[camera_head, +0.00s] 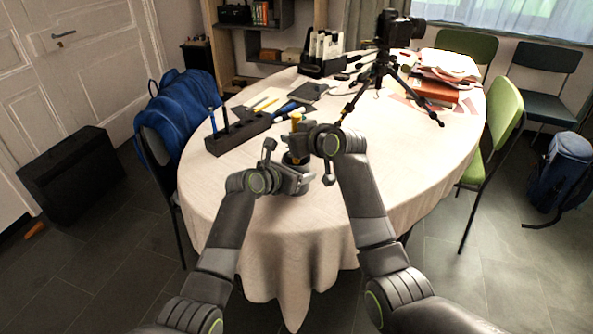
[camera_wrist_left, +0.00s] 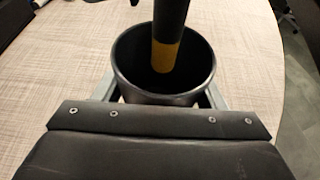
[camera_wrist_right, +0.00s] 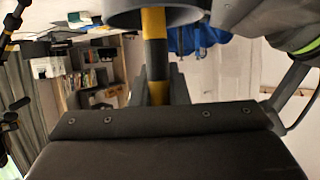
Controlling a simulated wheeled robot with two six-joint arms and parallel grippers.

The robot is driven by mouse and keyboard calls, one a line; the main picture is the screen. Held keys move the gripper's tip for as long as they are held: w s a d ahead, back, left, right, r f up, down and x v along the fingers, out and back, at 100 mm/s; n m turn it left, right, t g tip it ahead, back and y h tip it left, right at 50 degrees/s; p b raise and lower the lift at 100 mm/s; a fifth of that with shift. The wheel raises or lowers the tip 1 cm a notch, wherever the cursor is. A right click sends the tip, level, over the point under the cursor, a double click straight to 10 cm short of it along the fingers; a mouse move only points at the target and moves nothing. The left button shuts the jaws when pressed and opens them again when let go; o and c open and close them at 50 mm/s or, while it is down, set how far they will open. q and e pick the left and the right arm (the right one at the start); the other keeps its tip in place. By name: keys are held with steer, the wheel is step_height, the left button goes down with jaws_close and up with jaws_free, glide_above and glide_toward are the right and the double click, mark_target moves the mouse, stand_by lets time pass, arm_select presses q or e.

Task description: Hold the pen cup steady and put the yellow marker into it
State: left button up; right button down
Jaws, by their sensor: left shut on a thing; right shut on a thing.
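The pen cup is a dark round cup (camera_wrist_left: 125,78) held between the fingers of my left gripper (camera_wrist_left: 160,98), near the table's front edge. It looks upright, with its mouth open. The yellow marker (camera_wrist_right: 155,55), banded with dark grey, is gripped by my right gripper (camera_wrist_right: 160,85) and stands roughly upright. In the left wrist view the marker's lower end (camera_wrist_left: 165,55) shows within the cup's mouth; how deep it reaches I cannot tell. In the head view the marker's yellow top (camera_head: 296,118) rises above the grippers, and they hide much of the cup.
A dark pen block (camera_head: 237,134) with upright pens stands left of the grippers on the round table (camera_head: 410,160). Behind lie loose pens, a dark tablet (camera_head: 309,91) and a tripod with a camera (camera_head: 384,70). Papers and books (camera_head: 440,75) lie back right. The table's right front is clear.

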steer(key=shift+f, duration=0.25)
steer(key=c, duration=1.3)
jaws_free()
steer(key=v, duration=1.2)
arm_select(q)
steer(key=o, duration=1.2)
steer(key=shift+c, duration=0.2)
